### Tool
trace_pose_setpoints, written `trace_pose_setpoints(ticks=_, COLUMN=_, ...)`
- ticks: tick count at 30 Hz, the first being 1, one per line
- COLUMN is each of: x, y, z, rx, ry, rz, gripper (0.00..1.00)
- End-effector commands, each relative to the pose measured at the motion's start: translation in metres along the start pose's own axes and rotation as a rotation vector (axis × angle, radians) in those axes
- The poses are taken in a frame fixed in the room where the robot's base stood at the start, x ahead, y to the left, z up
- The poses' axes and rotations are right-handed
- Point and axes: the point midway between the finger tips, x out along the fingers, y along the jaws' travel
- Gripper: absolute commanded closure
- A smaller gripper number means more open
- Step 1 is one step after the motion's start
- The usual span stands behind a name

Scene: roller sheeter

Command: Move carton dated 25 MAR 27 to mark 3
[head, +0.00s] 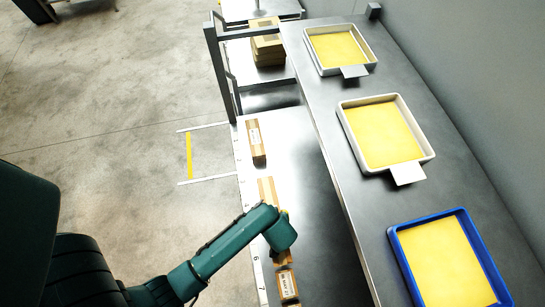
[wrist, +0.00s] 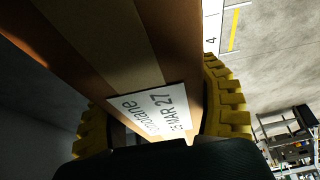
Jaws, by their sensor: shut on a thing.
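My gripper (head: 276,213) is shut on a brown carton (head: 267,188) in the middle of the bench's left strip. In the wrist view the held carton (wrist: 125,45) fills the middle between the yellow finger pads (wrist: 228,105). Its white label (wrist: 152,112) reads "MAR 27"; the day is partly cut off and unclear. A printed mark 4 (wrist: 211,40) shows beside the carton on the white edge strip. My wrist and arm hide part of the carton in the head view. I cannot tell whether it is lifted. Mark 3 is not clearly legible.
Another carton (head: 256,140) stands farther back. Cartons also stand in front, one partly behind my wrist (head: 281,257) and one nearer (head: 287,285). Yellow-filled trays (head: 429,157) line the raised counter at right. A grey frame (head: 222,75) rises at the back left.

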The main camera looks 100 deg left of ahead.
Motion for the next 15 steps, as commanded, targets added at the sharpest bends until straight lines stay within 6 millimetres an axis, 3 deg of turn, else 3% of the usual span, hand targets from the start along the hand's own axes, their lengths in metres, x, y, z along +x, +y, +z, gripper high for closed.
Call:
trace_pose_setpoints(ticks=3, x=-0.014, y=0.000, z=-0.006, rx=0.012, ry=0.001, rz=0.006, gripper=0.77)
trace_pose_setpoints(ticks=10, x=-0.023, y=0.004, z=-0.009, rx=0.139, ry=0.003, rz=0.063, gripper=0.77)
trace_pose_setpoints(ticks=15, x=-0.008, y=0.015, z=-0.040, rx=0.153, ry=0.005, rz=0.069, gripper=0.77)
